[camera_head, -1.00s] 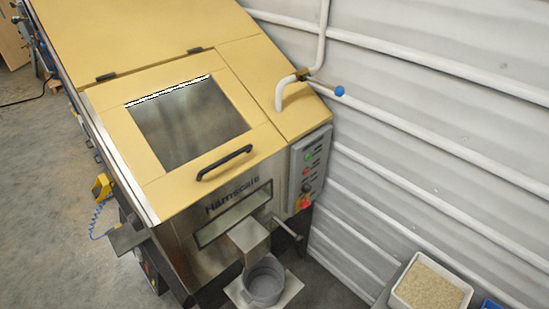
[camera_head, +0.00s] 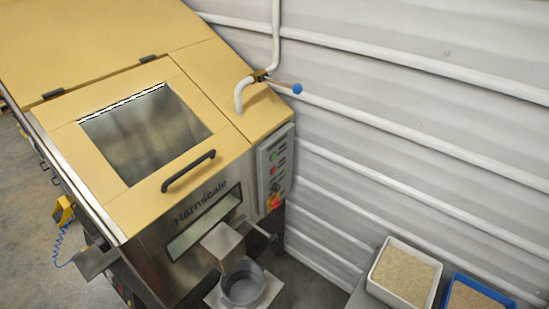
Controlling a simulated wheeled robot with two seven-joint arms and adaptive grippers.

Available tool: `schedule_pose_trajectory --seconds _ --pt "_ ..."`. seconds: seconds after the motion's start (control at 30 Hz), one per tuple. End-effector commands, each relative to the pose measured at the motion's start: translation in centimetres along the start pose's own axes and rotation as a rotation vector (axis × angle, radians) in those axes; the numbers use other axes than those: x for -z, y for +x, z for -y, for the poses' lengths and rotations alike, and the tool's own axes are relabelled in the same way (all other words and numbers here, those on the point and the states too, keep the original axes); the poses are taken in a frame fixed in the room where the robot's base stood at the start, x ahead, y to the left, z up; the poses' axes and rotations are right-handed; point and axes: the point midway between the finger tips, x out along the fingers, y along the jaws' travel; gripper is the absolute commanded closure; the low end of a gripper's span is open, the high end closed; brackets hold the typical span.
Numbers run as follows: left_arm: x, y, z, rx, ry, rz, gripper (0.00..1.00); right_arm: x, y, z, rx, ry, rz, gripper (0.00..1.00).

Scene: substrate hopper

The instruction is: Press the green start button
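The green start button (camera_head: 273,156) is near the top of a grey control panel (camera_head: 263,172) on the right front corner of the yellow and steel hopper (camera_head: 225,150). A red button (camera_head: 273,171) sits just below it. A dark knob is lower down, and a larger red button on yellow (camera_head: 273,202) is at the bottom. Nothing covers the panel. Neither of my grippers shows in the head view.
A black handle (camera_head: 188,172) sticks up from the hopper's lid. A lever with a blue ball (camera_head: 297,88) juts out above the panel. A grey bucket (camera_head: 243,287) stands under the chute. A white tray (camera_head: 404,272) and blue tray (camera_head: 455,281) stand at lower right.

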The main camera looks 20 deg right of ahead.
Motion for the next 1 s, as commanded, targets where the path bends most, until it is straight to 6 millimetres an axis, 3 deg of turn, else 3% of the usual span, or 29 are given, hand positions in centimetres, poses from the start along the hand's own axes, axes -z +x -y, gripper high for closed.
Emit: schedule_pose_trajectory --seconds 0.53,1.0 --pt "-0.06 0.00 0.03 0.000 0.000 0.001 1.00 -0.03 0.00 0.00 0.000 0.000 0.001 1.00" --pt "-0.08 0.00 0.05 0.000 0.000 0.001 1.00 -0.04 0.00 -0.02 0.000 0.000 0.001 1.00"
